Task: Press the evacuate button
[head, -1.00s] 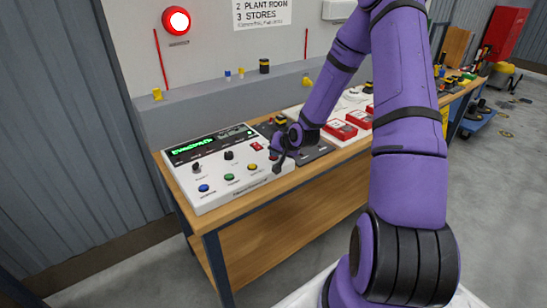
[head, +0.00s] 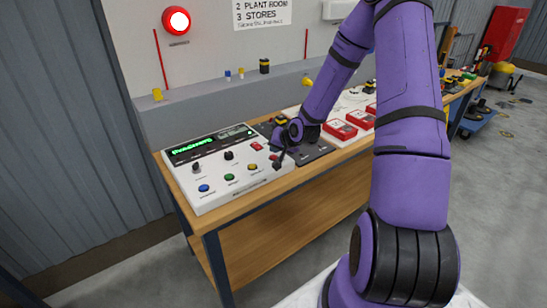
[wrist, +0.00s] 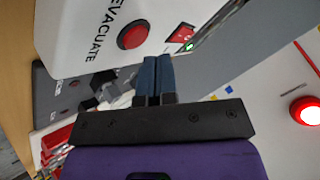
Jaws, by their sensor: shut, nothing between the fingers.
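The white control panel (head: 225,190) lies on the wooden bench, with a lit green text display (head: 192,147) and a row of coloured buttons. The red evacuate button (wrist: 133,35) shows in the wrist view beside its printed EVACUATE label. In the head view a bit of red (head: 273,157) shows at the panel's right end, partly covered by my gripper (head: 279,165). My gripper's dark blue fingers (wrist: 157,62) are shut and empty. In the wrist view they appear just to the right of and below the button, apart from it in the picture; height above the panel is unclear.
Blue (head: 204,188), green (head: 229,177) and yellow (head: 253,167) buttons sit close by on the panel, with black knobs (head: 196,168) behind. Red boxes (head: 340,129) stand right of my gripper. A red wall lamp (head: 176,20) glows above the ledge.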

